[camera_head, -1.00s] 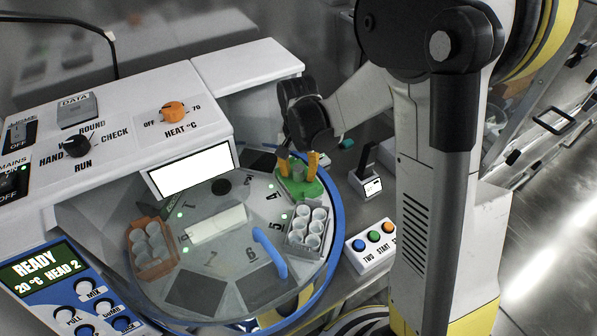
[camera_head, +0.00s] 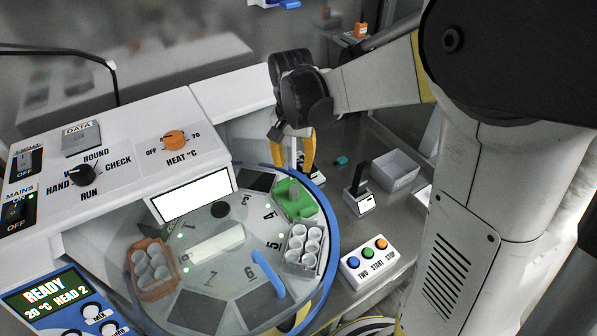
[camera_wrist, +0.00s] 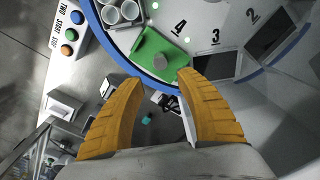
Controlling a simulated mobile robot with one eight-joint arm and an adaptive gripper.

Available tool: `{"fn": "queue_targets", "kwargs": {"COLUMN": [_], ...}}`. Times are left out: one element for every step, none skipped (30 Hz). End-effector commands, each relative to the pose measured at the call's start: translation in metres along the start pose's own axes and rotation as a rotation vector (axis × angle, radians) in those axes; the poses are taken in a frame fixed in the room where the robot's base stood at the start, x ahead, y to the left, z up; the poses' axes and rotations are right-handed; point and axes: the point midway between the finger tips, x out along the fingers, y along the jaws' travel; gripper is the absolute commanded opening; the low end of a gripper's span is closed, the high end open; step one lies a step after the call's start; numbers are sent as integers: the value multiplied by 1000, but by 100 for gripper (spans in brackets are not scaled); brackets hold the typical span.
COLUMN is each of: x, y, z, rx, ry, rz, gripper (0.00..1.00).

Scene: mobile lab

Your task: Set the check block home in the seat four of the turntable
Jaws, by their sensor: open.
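The green check block (camera_head: 294,200) stands at seat four of the round turntable (camera_head: 215,290), beside the printed 4. It also shows in the wrist view (camera_wrist: 152,45), with a grey round part on it. I cannot tell whether it sits fully down in the seat. My gripper (camera_head: 296,158) is open and empty, above and behind the block near the turntable's blue rim. In the wrist view its yellow fingers (camera_wrist: 160,80) are spread, with the block beyond their tips and apart from them.
A grey rack of white cups (camera_head: 303,247) is beside the block at seat five. A brown cup rack (camera_head: 152,268) is across the turntable. A blue curved handle (camera_head: 269,262) rises near seat six. A button box (camera_head: 368,260) and a grey open bin (camera_head: 396,170) stand to the right.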

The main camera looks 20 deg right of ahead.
Motion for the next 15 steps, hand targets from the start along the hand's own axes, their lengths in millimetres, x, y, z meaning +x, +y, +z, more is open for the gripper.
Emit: {"fn": "queue_targets", "kwargs": {"x": [-7,-12,-19,-26,-33,-42,-50,-56,-64,-70,-74,-80,-83,-85,-88], "y": [3,5,8,11,15,20,25,29,35,40,44,51,55,59,64], "z": [4,6,11,16,21,28,35,41,50,57,64,73,79,85,93], "rx": [-12,-23,-44,-63,-85,-118,-145,-174,-212,-240,-268,-306,-333,-359,-393], "ry": [11,20,39,55,75,106,131,158,195,223,251,289,318,346,383], "rz": [-7,-14,-26,-36,-48,-65,-78,-91,-106,-117,-128,-140,-148,-155,-163], "gripper": [43,43,43,43,43,43,43,43,43,43,43,43,43,43,43]}}
